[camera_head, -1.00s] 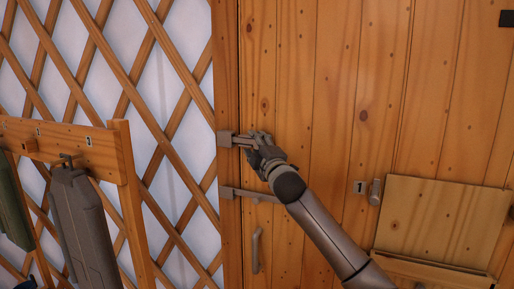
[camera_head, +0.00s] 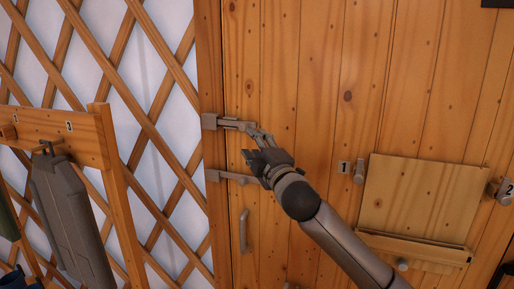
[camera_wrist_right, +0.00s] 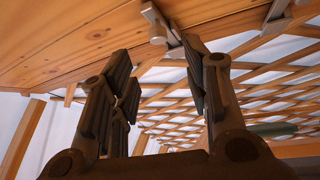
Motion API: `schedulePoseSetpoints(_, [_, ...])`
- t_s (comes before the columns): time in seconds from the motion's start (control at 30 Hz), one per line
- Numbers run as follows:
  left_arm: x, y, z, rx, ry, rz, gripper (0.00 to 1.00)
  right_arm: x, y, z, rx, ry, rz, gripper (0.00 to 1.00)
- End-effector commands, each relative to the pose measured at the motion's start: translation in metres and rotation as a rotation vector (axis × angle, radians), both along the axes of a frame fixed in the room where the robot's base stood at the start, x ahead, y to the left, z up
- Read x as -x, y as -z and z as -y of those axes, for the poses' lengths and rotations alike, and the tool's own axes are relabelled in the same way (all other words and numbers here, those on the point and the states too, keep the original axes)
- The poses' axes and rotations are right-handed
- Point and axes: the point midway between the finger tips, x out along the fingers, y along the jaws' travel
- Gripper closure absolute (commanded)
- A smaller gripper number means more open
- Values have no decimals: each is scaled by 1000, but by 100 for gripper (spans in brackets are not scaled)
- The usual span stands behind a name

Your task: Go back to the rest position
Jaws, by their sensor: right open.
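My right gripper (camera_head: 256,148) is in front of the wooden door (camera_head: 330,90), close to the upper metal latch (camera_head: 230,123) and just above the lower latch (camera_head: 228,176). Its fingers are spread and nothing is between them in the right wrist view (camera_wrist_right: 160,85). That view also shows a metal latch (camera_wrist_right: 160,28) beyond the fingertips, apart from them. Whether a finger touches a latch in the head view is hard to tell. My left gripper is not in view.
A door handle (camera_head: 243,230) is below the latches. A wooden flap (camera_head: 420,200) with knobs is at the right. A lattice wall (camera_head: 130,60) and a wooden rack (camera_head: 85,135) with a hanging grey canister (camera_head: 70,205) are at the left.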

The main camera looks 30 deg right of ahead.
Motion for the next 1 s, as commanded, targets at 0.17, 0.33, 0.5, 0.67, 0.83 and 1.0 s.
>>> schedulePoseSetpoints(0.17, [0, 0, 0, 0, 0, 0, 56, 8, 1, 0, 0, 0, 0, 56])
schedulePoseSetpoints(0.33, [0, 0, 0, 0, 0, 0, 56, 8, 1, -1, 0, 0, 1, 56])
schedulePoseSetpoints(0.5, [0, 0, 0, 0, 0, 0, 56, 8, 1, -1, 0, 0, 0, 56])
schedulePoseSetpoints(0.67, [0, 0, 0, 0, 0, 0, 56, 8, 2, -1, -1, 0, -1, 56])
schedulePoseSetpoints(0.83, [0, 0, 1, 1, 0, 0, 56, -4, 36, 5, -43, 3, -55, 56])
schedulePoseSetpoints(1.0, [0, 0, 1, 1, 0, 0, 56, -25, 129, 16, -158, 18, -193, 56])
